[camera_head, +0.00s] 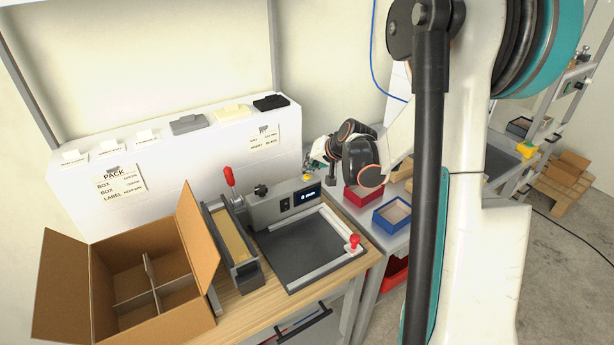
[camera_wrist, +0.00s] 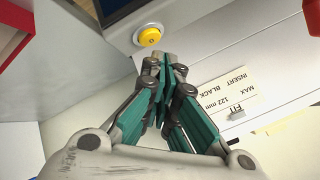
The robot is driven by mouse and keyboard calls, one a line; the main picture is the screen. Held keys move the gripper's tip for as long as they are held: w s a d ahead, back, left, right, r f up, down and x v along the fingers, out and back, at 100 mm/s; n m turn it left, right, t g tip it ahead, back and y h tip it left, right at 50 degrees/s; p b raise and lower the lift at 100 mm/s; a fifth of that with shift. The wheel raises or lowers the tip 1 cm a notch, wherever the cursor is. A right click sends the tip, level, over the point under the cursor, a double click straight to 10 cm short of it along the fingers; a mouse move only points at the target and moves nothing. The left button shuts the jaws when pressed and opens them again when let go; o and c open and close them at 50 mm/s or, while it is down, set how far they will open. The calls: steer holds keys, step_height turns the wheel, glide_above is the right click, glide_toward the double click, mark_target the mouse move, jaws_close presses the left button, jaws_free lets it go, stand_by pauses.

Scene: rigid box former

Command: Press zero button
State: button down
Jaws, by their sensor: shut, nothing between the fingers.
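The button is a round yellow cap in a pale ring. In the wrist view the yellow button (camera_wrist: 150,36) lies just beyond my fingertips, up and a little left of them. In the head view the yellow button (camera_head: 308,178) shows small at the top right end of the grey device (camera_head: 270,208) with the lit display. My gripper (camera_wrist: 168,60) is shut and empty, its teal fingers together. In the head view my gripper (camera_head: 316,163) is small, just above the button and partly hidden by my wrist. A gap seems to remain between tips and button; its depth is hard to tell.
A white shelf block (camera_head: 180,150) with label cards stands behind the device. A red-handled lever (camera_head: 229,177) rises at its left, and a red knob (camera_head: 353,242) stands by the dark plate (camera_head: 300,250). Red (camera_head: 362,195) and blue (camera_head: 392,215) bins are at right; an open divided carton (camera_head: 65,290) is at left.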

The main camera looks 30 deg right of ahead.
mark_target(310, 175)
steer(key=shift+r+p, duration=1.65)
steer(key=shift+r, duration=0.9)
